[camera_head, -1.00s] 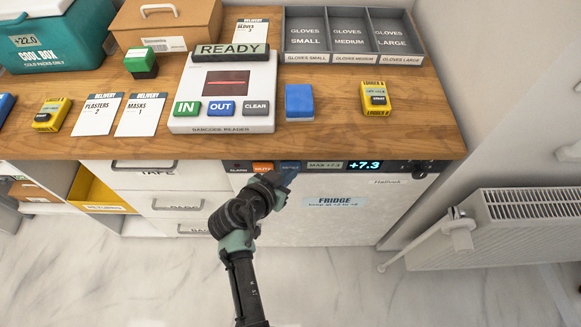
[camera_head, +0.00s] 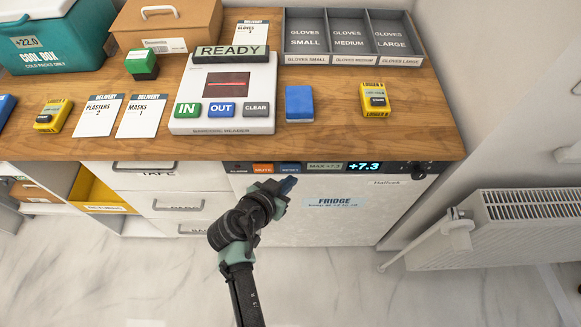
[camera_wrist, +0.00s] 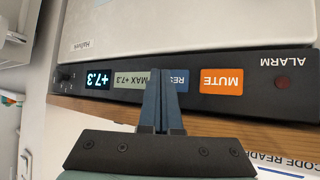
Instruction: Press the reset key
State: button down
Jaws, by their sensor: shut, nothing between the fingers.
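The reset key (camera_head: 290,168) is a small blue key on the dark fridge panel, right of the orange MUTE key (camera_head: 263,168). My gripper (camera_head: 288,184) is shut and empty, just below and in front of the panel in the head view. In the wrist view, where the panel shows upside down, the reset key (camera_wrist: 180,80) is partly hidden by the blue fingers of my gripper (camera_wrist: 161,82). I cannot tell from that view whether the fingertips touch it; the head view shows a small gap below the key.
The MAX +7.3 label (camera_head: 324,167) and the +7.3 display (camera_head: 364,167) sit right of the key. A dark red ALARM lamp (camera_wrist: 283,83) is beside MUTE. The wooden counter (camera_head: 330,140) overhangs above the panel. A radiator (camera_head: 510,230) stands at the right.

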jog(key=s+p, duration=0.1)
jog(key=s, duration=0.4)
dwell(0.3)
dwell(0.8)
